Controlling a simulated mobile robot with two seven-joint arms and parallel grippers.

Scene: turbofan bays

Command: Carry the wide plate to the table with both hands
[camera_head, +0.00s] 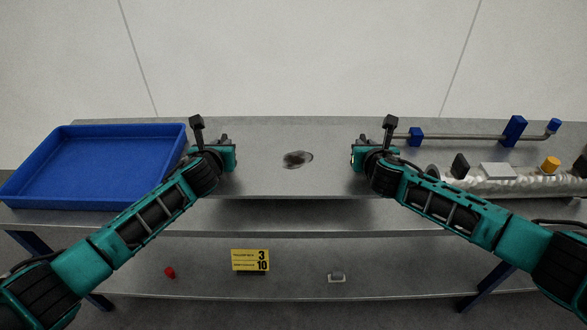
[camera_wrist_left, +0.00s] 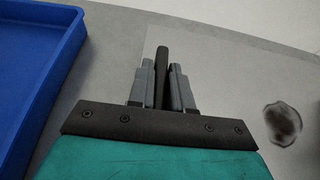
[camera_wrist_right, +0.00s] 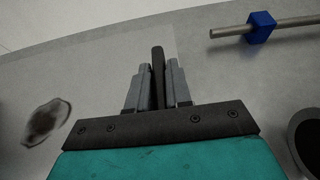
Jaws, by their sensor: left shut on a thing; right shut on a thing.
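The wide grey plate (camera_head: 260,178) spans the space between my two grippers in the head view, with a dark patch near its middle. It lies level over the table (camera_head: 330,126), and a dark shadow shows below its front edge. I cannot tell whether it touches the table. My left gripper (camera_head: 228,153) is shut on a dark upright handle (camera_wrist_left: 162,70) at the plate's left side. My right gripper (camera_head: 358,155) is shut on a similar handle (camera_wrist_right: 158,70) at its right side. The plate also shows in the left wrist view (camera_wrist_left: 225,75) and the right wrist view (camera_wrist_right: 105,80).
A blue tray (camera_head: 110,158) stands on the left of the table. On the right are a thin rod with blue blocks (camera_head: 514,130) and a silvery tube (camera_head: 520,187). A lower shelf holds a yellow sign (camera_head: 250,259), a red piece (camera_head: 170,272) and a small pale piece (camera_head: 337,278).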

